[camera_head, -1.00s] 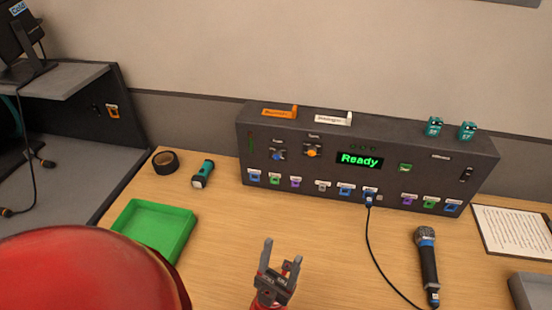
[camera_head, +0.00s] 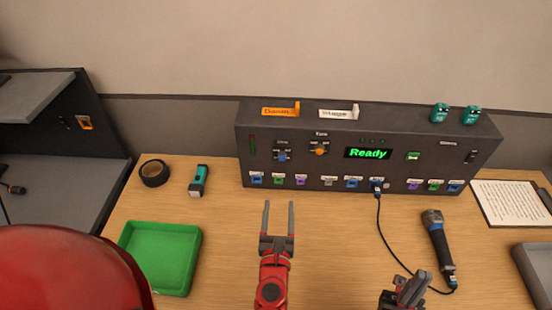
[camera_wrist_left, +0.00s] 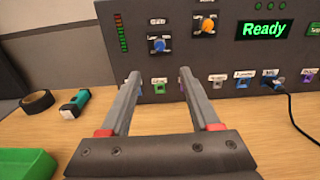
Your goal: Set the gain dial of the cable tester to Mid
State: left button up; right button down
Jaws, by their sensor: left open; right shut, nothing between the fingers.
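The cable tester is a dark grey box (camera_head: 222,0) at the back of the table.THINGS: The cable tester (camera_head: 340,136) is a dark grey box at the back of the table, with a green "Ready" display. Its blue dial (camera_head: 282,156), with a small blurred label that seems to read Gain, is on the left of the front panel. It also shows in the left wrist view (camera_wrist_left: 158,45); its exact setting is too small to tell. An orange dial (camera_head: 319,150) is to its right. My left gripper (camera_head: 278,204) is open and empty, in front of and below the blue dial, apart from the panel. My right gripper (camera_head: 412,277) is shut and empty near the front edge of the view.
A microphone (camera_head: 436,243) lies at the right, near a black cable (camera_head: 381,235) plugged into the tester. A green tray (camera_head: 160,285), black tape roll (camera_head: 153,173) and teal flashlight (camera_head: 199,179) are at the left. Papers (camera_head: 510,205) lie at the far right.

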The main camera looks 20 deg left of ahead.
aim_at(282, 159)
pick_arm(q)
jog(key=p+x, duration=0.5)
jog(key=x, duration=1.1)
jog(key=shift+w+a+p, duration=0.15)
jog(key=shift+w+p, duration=0.15)
jog(key=shift+w, duration=0.05)
grip_shut()
